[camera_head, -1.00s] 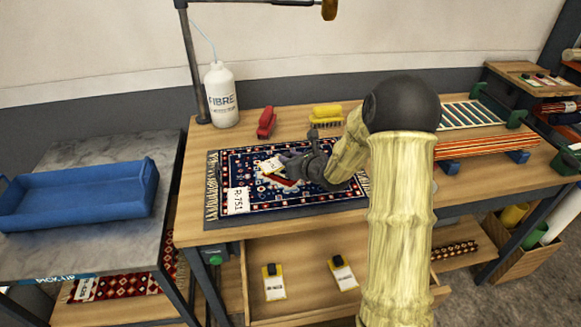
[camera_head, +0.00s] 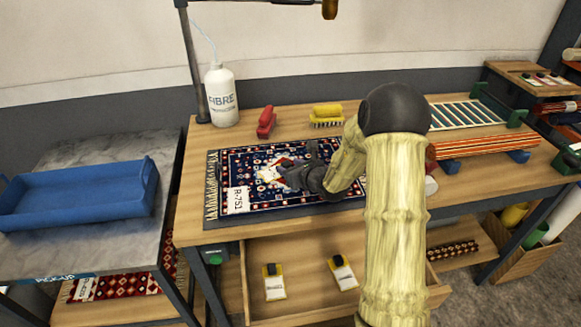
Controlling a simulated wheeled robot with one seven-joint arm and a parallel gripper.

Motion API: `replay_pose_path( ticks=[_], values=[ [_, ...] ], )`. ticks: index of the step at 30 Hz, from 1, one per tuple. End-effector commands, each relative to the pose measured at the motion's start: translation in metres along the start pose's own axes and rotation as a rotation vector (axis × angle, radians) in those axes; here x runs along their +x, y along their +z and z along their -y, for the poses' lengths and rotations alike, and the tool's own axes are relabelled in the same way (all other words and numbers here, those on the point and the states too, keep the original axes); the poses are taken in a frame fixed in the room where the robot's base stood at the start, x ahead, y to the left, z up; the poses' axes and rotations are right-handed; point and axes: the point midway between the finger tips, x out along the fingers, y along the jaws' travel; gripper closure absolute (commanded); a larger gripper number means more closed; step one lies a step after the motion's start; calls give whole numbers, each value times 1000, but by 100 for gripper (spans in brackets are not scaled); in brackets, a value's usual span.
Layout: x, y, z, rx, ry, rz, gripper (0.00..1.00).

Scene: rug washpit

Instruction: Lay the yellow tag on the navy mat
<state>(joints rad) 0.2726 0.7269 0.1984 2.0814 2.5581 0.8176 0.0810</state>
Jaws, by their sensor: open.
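The navy mat (camera_head: 325,193) is a patterned navy, red and white rug with fringed ends, lying flat on a dark sheet on the wooden bench. My gripper (camera_head: 282,175) is open, low over the middle of the mat. A small pale piece with some red (camera_head: 268,173) shows at its fingertips, over the mat's central medallion. I cannot tell whether this is the yellow tag or the mat's pattern, nor whether it touches the fingers. My wrist and forearm hide the mat's right part. A white label reading R-751 (camera_head: 238,200) is at the mat's left end.
A red brush (camera_head: 266,122), a yellow brush (camera_head: 326,115) and a white bottle (camera_head: 221,95) stand behind the mat. A blue tray (camera_head: 80,195) is on the left table.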

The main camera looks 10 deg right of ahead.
Motion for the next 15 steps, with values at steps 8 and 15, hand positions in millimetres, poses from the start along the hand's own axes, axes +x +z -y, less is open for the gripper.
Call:
replay_pose_path(
  ticks=[8,15],
  values=[
    [-13,2,1,-1,-2,1,52],
    [-57,2,1,0,-3,0,52]
  ],
)
